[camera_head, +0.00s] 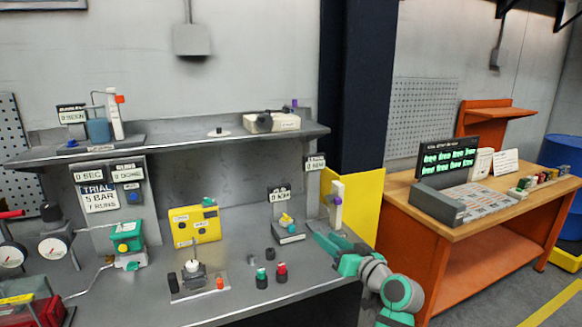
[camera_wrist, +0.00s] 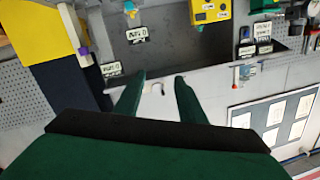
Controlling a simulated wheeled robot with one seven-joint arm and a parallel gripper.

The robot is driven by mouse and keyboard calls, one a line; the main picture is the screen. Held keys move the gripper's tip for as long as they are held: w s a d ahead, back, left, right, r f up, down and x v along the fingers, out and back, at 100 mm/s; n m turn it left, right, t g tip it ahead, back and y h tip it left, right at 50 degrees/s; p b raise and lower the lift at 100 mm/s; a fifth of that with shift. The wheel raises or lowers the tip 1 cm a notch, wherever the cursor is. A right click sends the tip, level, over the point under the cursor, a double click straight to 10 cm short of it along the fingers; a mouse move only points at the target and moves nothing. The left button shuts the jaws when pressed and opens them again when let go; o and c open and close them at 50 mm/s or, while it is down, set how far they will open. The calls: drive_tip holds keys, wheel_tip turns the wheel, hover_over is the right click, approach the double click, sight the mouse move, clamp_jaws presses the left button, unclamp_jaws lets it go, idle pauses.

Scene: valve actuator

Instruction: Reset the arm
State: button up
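My gripper (camera_head: 328,241) is at the right end of the grey workbench, low in front of a white upright device with a purple part (camera_head: 336,205). In the wrist view my gripper (camera_wrist: 161,78) shows two dark green fingers standing apart with nothing visible between them. That view looks upside down toward the bench and wall. My arm (camera_head: 378,277) reaches in from the lower right, bent, over the bench's right edge. I cannot tell whether the gripper touches the bench.
The bench (camera_head: 240,285) holds a green valve unit (camera_head: 127,236), a yellow box (camera_head: 194,224), gauges (camera_head: 53,248) and small red and green knobs (camera_head: 282,270). A shelf (camera_head: 170,146) runs above. An orange table with a console (camera_head: 437,205) stands at right, with open floor in front.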

drive_tip(key=s+a+f+m+h, duration=0.15)
drive_tip(key=s+f, duration=0.25)
drive_tip(key=f, duration=0.7)
drive_tip(key=s+a+f+m+h, duration=0.1)
drive_tip(key=s+f+m+h, duration=0.3)
drive_tip(key=f, duration=0.8)
drive_tip(key=s+a+f+h, duration=0.2)
drive_tip(key=s+f, duration=1)
drive_tip(key=s, duration=0.5)
drive_tip(key=s+a+r+n+h, duration=0.1)
drive_tip(key=s+a, duration=0.1)
drive_tip(key=s, duration=1.2)
drive_tip(key=s+a+r+n+h, duration=0.1)
drive_tip(key=s+a, duration=0.1)
drive_tip(key=s, duration=1.1)
drive_tip(key=s+a+r+n, duration=0.1)
drive_tip(key=s+a+r, duration=0.1)
drive_tip(key=s+r, duration=0.4)
drive_tip(key=shift+s+a+t+y, duration=0.15)
drive_tip(key=shift+s+t+y, duration=0.15)
drive_tip(key=shift+s+y, duration=0.25)
